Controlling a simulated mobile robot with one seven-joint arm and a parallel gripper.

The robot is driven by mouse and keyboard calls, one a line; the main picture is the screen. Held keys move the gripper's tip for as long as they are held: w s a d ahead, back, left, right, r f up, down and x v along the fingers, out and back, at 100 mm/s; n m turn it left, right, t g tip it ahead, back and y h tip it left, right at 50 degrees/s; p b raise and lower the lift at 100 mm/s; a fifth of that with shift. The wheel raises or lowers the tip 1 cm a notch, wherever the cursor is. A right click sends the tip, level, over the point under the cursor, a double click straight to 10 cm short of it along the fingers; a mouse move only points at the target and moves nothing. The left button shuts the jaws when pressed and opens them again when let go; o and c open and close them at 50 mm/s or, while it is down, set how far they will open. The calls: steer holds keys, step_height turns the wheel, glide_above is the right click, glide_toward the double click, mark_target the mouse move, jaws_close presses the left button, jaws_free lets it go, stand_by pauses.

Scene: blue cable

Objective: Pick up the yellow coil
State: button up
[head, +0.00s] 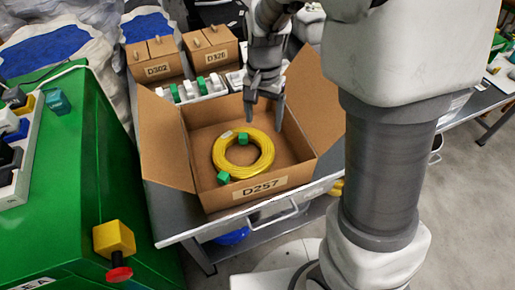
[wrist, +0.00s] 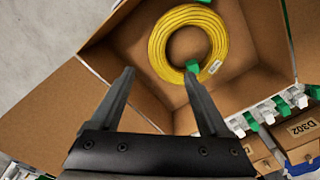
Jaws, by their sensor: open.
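The yellow coil (head: 243,156) is a ring of yellow cable with green clips and a white label. It lies flat in the open cardboard box (head: 262,188) marked D257. In the wrist view the coil (wrist: 161,40) shows ahead of the fingers, near the top. My gripper (head: 264,120) hangs over the back right part of the box, apart from the coil. In the wrist view its two fingers (wrist: 160,82) are spread wide with nothing between them.
The box flaps (head: 162,140) stand open on a grey metal table (head: 170,222). Behind it are boxes D302 (head: 158,69) and another small box (head: 212,58), with white and green connectors (head: 192,91) in front. A green machine (head: 75,190) stands at left.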

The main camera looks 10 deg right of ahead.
steer(key=b, duration=0.4)
glide_above(265, 158)
steer(key=shift+m, duration=0.3)
step_height(265, 158, down, 11)
steer(key=shift+s+a+f, duration=0.1)
steer(key=shift+s, duration=0.05)
steer(key=shift+w+f+b, duration=0.15)
steer(key=shift+f+b, duration=0.6)
steer(key=shift+f, duration=0.6)
steer(key=shift+w+f+b, duration=0.1)
steer(key=shift+f+b, duration=0.65)
steer(key=shift+f, duration=0.6)
jaws_close()
steer(key=shift+r, duration=0.1)
